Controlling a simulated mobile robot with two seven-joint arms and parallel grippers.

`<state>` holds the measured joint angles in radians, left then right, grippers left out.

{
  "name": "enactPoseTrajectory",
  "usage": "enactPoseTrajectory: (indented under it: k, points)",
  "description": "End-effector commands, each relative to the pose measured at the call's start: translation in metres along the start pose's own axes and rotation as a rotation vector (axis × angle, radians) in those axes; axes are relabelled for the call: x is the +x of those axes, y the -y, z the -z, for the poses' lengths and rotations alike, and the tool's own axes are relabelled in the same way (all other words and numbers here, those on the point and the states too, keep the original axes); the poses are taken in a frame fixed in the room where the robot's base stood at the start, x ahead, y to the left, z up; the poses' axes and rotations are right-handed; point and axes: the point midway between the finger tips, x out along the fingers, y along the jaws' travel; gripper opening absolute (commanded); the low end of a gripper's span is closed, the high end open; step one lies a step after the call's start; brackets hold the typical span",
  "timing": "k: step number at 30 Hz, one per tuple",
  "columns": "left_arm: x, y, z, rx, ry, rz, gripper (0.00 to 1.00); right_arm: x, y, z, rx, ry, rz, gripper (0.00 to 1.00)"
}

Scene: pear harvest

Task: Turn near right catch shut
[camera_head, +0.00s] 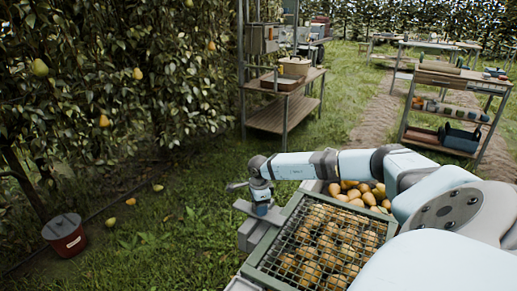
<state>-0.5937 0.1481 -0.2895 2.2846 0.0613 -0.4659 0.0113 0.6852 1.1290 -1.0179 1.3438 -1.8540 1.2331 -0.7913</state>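A crate with a green frame (262,252) and a wire mesh lid (325,246) over several yellow-brown pears stands at the bottom centre. My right arm reaches in from the right across the crate's far side. My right gripper (261,208) points down just outside the crate's left far corner, at a grey block-like part there. Its fingers are small and partly hidden, so I cannot tell whether they are open or hold anything. I cannot make out the near right catch; my arm covers the crate's right side. My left gripper is not in view.
More loose pears (360,193) lie in a container behind the mesh lid. A red bucket (64,236) stands on the grass at left, with fallen pears near it. Pear trees fill the left. A wooden shelf (281,113) and a workbench (447,78) stand farther back.

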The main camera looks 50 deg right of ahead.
Motion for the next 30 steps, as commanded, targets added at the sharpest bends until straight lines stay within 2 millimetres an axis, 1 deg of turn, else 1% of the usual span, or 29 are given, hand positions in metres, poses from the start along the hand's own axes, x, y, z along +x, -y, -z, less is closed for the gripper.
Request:
enactPoseTrajectory:
  k: [1,3,10,14,17,18,20,24,30]
  points:
    - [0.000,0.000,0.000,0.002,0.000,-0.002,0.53,0.000,0.000,0.000,0.000,0.000,0.001,0.66]
    - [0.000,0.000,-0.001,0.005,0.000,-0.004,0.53,0.000,0.000,0.000,0.001,0.000,0.001,0.78]
    - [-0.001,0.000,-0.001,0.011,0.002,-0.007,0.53,0.000,0.000,0.000,0.002,0.000,0.000,0.78]
    - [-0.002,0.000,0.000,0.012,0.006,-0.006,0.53,-0.008,0.001,0.000,0.002,0.001,0.001,0.78]
    - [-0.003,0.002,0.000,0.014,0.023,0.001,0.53,-0.023,0.001,0.000,0.002,0.002,0.002,0.78]
    - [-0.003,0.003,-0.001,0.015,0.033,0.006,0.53,-0.031,0.001,0.000,0.002,0.002,0.002,0.78]
    - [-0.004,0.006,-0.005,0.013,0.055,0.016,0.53,-0.045,0.001,0.000,0.002,0.001,0.002,0.78]
    - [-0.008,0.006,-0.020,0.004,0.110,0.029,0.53,-0.079,0.001,0.000,0.001,0.002,0.003,0.78]
    - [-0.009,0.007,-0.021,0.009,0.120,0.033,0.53,-0.117,0.000,0.000,0.001,0.001,0.002,0.78]
